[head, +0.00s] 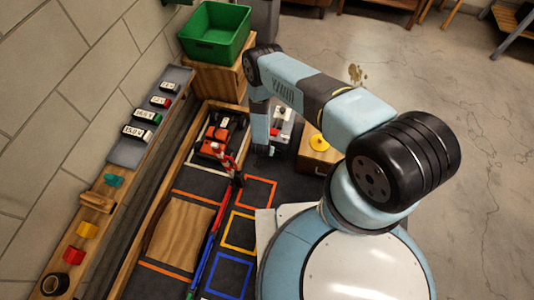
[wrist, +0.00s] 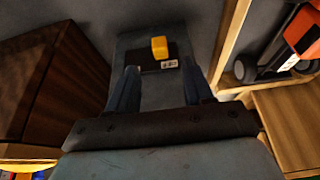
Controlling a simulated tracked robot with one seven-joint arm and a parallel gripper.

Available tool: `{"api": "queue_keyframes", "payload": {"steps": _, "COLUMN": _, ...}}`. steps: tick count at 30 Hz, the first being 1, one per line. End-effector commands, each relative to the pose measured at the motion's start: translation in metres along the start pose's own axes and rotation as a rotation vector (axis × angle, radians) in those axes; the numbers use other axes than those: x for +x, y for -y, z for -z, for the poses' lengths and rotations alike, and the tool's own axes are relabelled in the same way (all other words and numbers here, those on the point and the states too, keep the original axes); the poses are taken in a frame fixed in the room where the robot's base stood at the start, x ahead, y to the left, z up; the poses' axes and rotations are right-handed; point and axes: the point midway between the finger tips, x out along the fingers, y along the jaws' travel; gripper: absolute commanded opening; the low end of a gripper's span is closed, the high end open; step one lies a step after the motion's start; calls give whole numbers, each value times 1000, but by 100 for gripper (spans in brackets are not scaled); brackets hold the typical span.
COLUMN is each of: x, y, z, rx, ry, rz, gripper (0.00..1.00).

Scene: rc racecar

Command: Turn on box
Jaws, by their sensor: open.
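A grey box (wrist: 130,44) with a black panel and a small white label lies ahead of my gripper in the wrist view. A yellow switch (wrist: 159,46) stands up from it at the panel's upper edge. My gripper (wrist: 160,82) is open, with one finger either side of the panel's lower part and nothing between them. I cannot tell whether the fingers touch the box. In the head view my gripper (head: 266,150) points down beside a light grey box (head: 285,114), which my arm partly hides.
A red and black toy car (head: 222,134) sits in a wood-framed bay left of my gripper. A wooden box with a yellow disc (head: 318,143) stands to the right. A green bin (head: 214,34) sits on a crate behind. Colored squares mark the dark mat in front.

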Motion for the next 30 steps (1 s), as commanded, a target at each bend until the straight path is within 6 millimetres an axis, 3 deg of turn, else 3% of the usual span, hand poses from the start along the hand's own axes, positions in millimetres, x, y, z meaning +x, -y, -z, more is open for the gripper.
{"api": "queue_keyframes", "payload": {"steps": 9, "x": 50, "y": -1, "z": 0, "rx": 2, "ry": -1, "rz": 0, "gripper": 51}}
{"api": "queue_keyframes", "payload": {"steps": 15, "x": 72, "y": -1, "z": 1, "rx": 1, "ry": -1, "rz": -1, "gripper": 51}}
{"api": "queue_keyframes", "payload": {"steps": 30, "x": 83, "y": 0, "z": 1, "rx": 1, "ry": 1, "rz": 1, "gripper": 51}}
